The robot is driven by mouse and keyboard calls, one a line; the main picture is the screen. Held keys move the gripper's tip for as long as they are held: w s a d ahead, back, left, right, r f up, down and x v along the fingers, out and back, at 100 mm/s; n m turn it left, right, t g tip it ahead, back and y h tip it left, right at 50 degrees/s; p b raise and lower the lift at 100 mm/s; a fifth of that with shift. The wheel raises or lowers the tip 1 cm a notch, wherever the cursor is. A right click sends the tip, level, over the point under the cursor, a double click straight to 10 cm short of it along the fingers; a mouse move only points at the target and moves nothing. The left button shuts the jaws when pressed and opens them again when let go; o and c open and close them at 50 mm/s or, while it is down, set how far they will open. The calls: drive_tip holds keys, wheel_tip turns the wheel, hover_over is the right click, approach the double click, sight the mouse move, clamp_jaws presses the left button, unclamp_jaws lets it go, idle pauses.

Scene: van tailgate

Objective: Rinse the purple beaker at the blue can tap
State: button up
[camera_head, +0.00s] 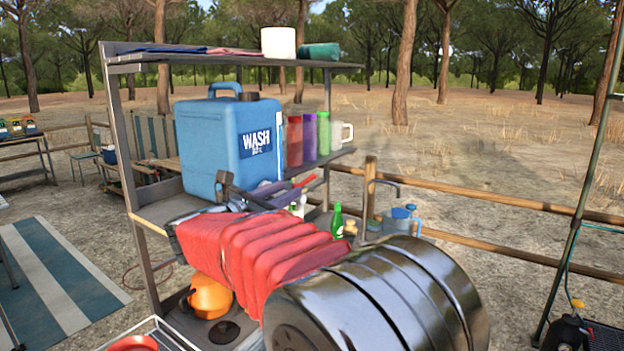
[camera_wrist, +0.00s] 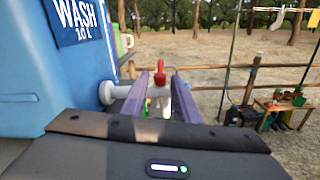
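The purple beaker (camera_head: 309,137) stands upright on the shelf beside the blue can (camera_head: 215,145), between a red beaker (camera_head: 294,140) and a green beaker (camera_head: 323,133). The blue can, labelled WASH, also fills the left of the wrist view (camera_wrist: 35,85). Its pale tap (camera_wrist: 110,93) sticks out to the right, with a red lever (camera_wrist: 160,75) on top. My gripper (camera_wrist: 159,84) is open, with one finger on each side of the tap's end. I cannot tell whether they touch it. In the head view my gripper (camera_head: 300,190) is partly hidden by my arm.
A white mug (camera_head: 341,134) stands right of the green beaker. A top shelf (camera_head: 230,60) hangs above the can and beakers. A green bottle (camera_head: 337,221) and a blue jug (camera_head: 413,221) stand lower at the right. A wooden fence rail (camera_head: 480,195) runs behind.

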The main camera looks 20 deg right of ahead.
sight(315, 176)
drive_tip(key=x, duration=1.2)
drive_tip(key=shift+d, duration=0.1)
drive_tip(key=shift+c, duration=0.7)
clamp_jaws()
